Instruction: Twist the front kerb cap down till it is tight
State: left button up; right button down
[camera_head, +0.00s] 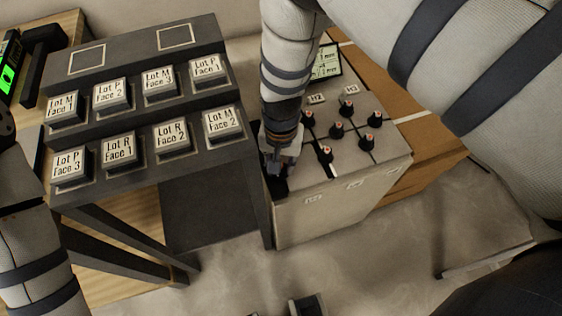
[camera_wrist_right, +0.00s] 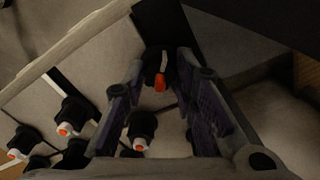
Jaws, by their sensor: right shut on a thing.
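My right gripper (camera_head: 278,180) reaches down at the near left corner of a pale box that carries several black caps with orange tips. In the right wrist view its fingers (camera_wrist_right: 162,75) stand on either side of one black cap with an orange-red tip (camera_wrist_right: 160,84), and they are shut on it. The fingers hide most of this cap in the head view. How far it is screwed down cannot be told. Other caps show on the panel, such as one near the front (camera_head: 325,153).
A dark stepped rack (camera_head: 140,105) with several labelled tiles, such as "Lot R Face 1" (camera_head: 119,147), stands close to the left of the box (camera_head: 335,205). A small screen (camera_head: 326,62) stands at the box's back. A brown carton (camera_head: 432,155) lies to the right.

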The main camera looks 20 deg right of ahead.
jog(key=shift+m, duration=0.3)
dwell(0.4)
jog(key=c, duration=1.3)
grip_release()
